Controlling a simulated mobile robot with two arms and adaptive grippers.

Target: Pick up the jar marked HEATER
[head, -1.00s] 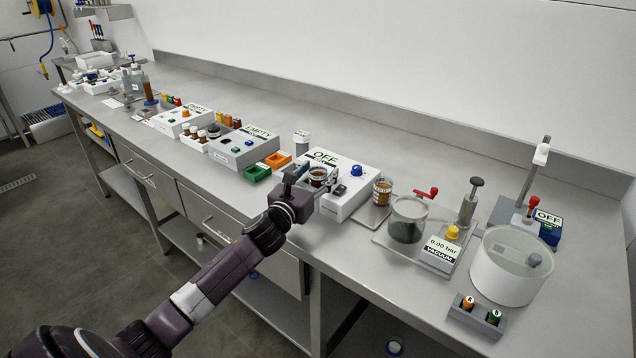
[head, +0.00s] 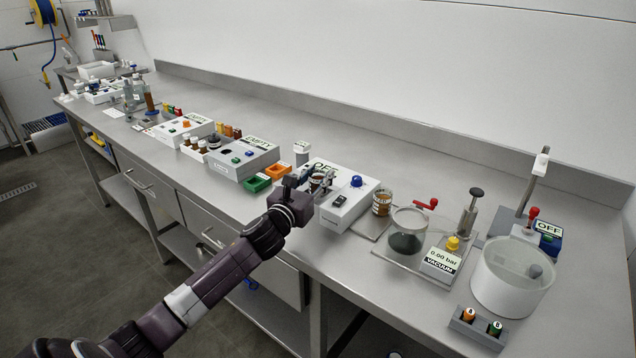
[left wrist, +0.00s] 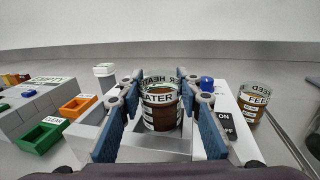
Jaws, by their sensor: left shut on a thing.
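The jar marked HEATER (left wrist: 160,105) is a clear glass jar with brown contents, seen upright in the left wrist view. It stands between the blue-padded fingers of my left gripper (left wrist: 160,112), which is shut on it. In the head view my left gripper (head: 318,184) is at the white box marked OFF (head: 345,212), and the jar is mostly hidden by the fingers. I cannot tell whether the jar's base touches the box. My right gripper does not show.
A jar marked FEED (left wrist: 254,100) stands right of the box. Green (head: 258,183) and orange (head: 278,169) trays and a grey box marked EMPTY (head: 243,160) lie to the left. Farther right are a glass vessel (head: 407,230), a vacuum gauge (head: 440,262) and a white tank (head: 510,278).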

